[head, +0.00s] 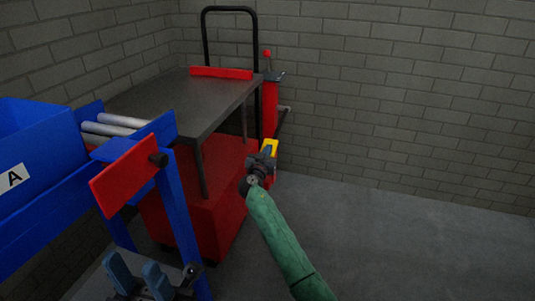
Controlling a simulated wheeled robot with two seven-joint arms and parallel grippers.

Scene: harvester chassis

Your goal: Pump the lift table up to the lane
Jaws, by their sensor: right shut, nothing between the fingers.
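The lift table has a dark grey top (190,95), a red base (212,215) and a black push handle (229,9) at its far end. A red unit with a red-knobbed lever (267,55) stands beside the far right corner. The blue lane (172,190) with grey rollers (112,125) is at the left, its end close to the table's near edge. My left gripper (138,277) is open and empty at the bottom left, below the lane.
A blue crate (35,140) marked A is on the lane at the left edge. A red plate (125,175) with a black knob stands at the lane's end. A red bar (221,72) lies across the table's far end. Floor (400,240) at right is clear; brick walls close the back.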

